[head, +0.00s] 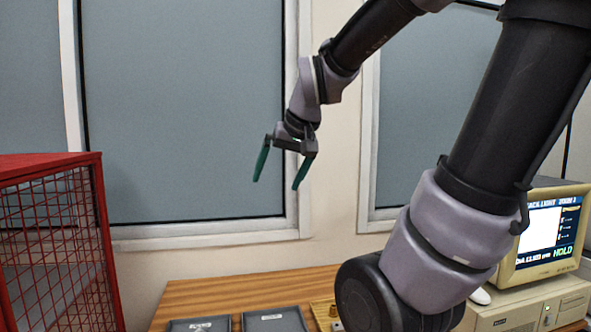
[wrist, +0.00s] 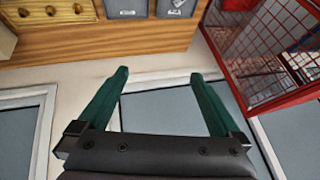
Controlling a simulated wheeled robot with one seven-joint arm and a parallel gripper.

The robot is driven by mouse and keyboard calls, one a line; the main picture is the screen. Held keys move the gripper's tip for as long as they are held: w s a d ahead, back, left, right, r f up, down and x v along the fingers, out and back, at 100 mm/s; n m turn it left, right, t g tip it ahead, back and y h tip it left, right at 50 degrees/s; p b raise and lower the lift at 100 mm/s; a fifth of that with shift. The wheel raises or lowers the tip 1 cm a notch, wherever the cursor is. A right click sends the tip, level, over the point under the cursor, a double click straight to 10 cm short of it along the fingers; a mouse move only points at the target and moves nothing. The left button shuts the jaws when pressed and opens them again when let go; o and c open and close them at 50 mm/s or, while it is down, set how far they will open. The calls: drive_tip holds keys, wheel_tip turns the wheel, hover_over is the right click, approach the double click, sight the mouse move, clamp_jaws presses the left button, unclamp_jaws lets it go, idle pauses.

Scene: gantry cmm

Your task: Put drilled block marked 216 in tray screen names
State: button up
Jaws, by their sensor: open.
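My gripper (head: 279,185) is open and empty, raised in the air in front of the window. It also shows in the wrist view (wrist: 159,74), its two green fingers spread wide. Two dark grey trays, a left one (head: 200,325) and a right one (head: 276,320), lie on the table, cut by the lower picture edge. They also show at the top of the wrist view; their labels are too small to read. The monitor screen (head: 549,230) shows a white panel, rows of small text and the word HOLD; my arm covers part of it. I cannot make out a block marked 216.
The wooden table (head: 180,296) runs along the wall. A tan fixture (wrist: 62,10) with several round brass-coloured parts sits beside the trays. A red mesh cage (head: 52,240) stands at the left. A beige computer (head: 540,300) sits under the monitor.

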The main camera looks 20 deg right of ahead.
drive_tip(key=s+d+r+m, duration=0.1)
drive_tip(key=s+r, duration=0.1)
drive_tip(key=s, duration=0.4)
drive_tip(key=shift+s+r+m, duration=0.2)
drive_tip(key=shift+s+m, duration=0.1)
drive_tip(key=shift+s, duration=0.1)
drive_tip(key=shift+t, duration=0.3)
